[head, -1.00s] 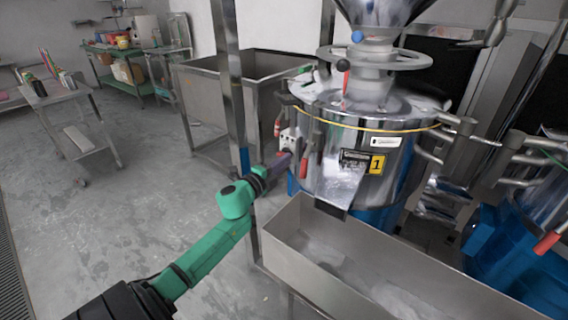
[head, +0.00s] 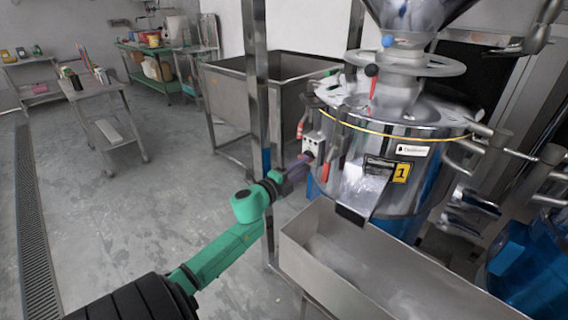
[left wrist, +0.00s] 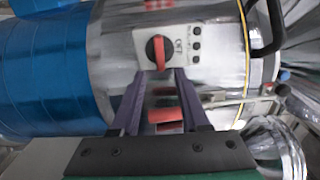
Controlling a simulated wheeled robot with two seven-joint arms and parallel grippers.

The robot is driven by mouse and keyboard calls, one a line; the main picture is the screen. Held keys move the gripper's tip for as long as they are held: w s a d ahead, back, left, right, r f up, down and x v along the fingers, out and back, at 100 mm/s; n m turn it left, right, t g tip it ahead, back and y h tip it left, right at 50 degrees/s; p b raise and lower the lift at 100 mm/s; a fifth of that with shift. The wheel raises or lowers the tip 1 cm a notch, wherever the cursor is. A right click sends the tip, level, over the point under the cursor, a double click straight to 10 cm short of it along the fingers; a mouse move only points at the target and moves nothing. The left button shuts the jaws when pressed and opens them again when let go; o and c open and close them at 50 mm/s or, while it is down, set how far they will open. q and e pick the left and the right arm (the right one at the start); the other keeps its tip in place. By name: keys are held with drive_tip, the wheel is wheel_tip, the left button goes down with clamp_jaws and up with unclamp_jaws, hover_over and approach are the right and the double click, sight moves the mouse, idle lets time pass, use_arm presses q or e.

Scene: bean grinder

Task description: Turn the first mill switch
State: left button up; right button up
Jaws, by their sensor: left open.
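The first mill (head: 375,140) is a shiny steel drum with a yellow "1" label, right of centre in the head view. Its switch box (head: 313,146) is a pale plate on the drum's left side. In the left wrist view the switch (left wrist: 159,52) is a red handle on a black round base, beside several dark buttons. My left gripper (head: 304,160) is at the switch box. In the left wrist view its two purple fingers (left wrist: 158,74) are open, with their tips just below and either side of the red handle's lower end. My right gripper is not in view.
A steel trough (head: 300,240) stands in front of the mill, right of my left arm. A steel post (head: 258,90) rises just behind the gripper. Red-handled clamps (head: 326,168) sit on the drum. Open floor lies to the left.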

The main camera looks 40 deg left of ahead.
use_arm(q)
drive_tip(key=s, duration=1.2)
drive_tip(key=shift+s+d, duration=0.15)
drive_tip(key=shift+s, duration=0.15)
drive_tip(key=s+a+f+n+g+y+p, duration=0.15)
drive_tip(key=f+n, duration=0.25)
drive_tip(key=f, duration=0.4)
drive_tip(key=s+a+f+n+g+y+p, duration=0.1)
drive_tip(key=a+f+n+g+p, duration=0.15)
drive_tip(key=f, duration=0.65)
drive_tip(key=s+d+f+n+g+p, duration=0.1)
drive_tip(key=s+d+f+n+g, duration=0.15)
drive_tip(key=f, duration=0.45)
drive_tip(key=s+d+f+n+g+p, duration=0.1)
drive_tip(key=s+d+f+n+g, duration=0.1)
drive_tip(key=s+f, duration=0.35)
drive_tip(key=s+d+f+n+g+h+p, duration=0.1)
drive_tip(key=s+d+f+n+g+p, duration=0.1)
drive_tip(key=s+d+f+g, duration=0.2)
drive_tip(key=s+d+f+n+g+h+p, duration=0.1)
drive_tip(key=s+d+f+g, duration=0.3)
drive_tip(key=s+d+f, duration=0.7)
drive_tip(key=s+f+n+h, duration=0.1)
drive_tip(key=s, duration=0.5)
drive_tip(key=shift+f+n+p, duration=0.2)
drive_tip(key=shift+n+p, duration=0.1)
drive_tip(key=shift+p, duration=0.05)
